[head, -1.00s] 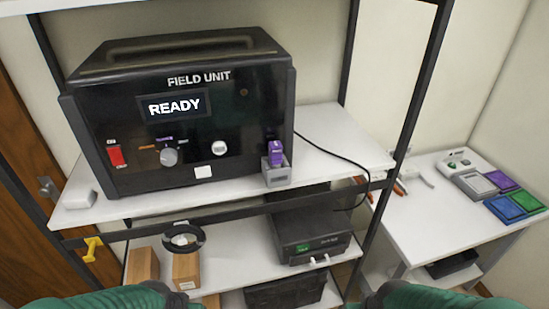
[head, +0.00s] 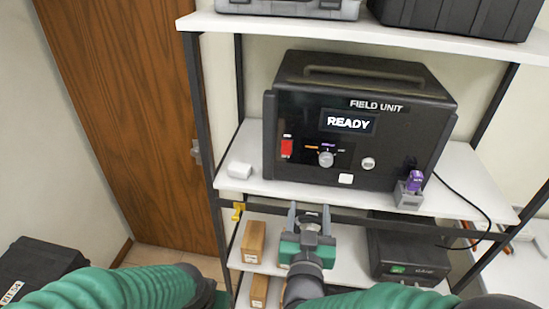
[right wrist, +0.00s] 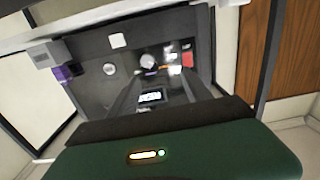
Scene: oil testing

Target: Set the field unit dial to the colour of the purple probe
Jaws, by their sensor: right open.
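The black field unit (head: 300,165) stands on the upper white shelf; its screen reads READY. Its grey dial (head: 326,159) sits among small coloured labels, an orange one at left and a purple one above; I cannot tell where it points. The dial also shows upside down in the right wrist view (right wrist: 148,61). The purple probe (head: 415,181) stands in a grey holder (head: 408,199) at the unit's right front. My right gripper (head: 309,209) is open and empty, below and in front of the dial, apart from it. My left gripper is out of view; only its green arm shows.
A red switch (head: 287,147), a round knob (head: 368,163) and a white button (head: 346,179) flank the dial. A dark shelf rail (head: 375,217) runs below the unit.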

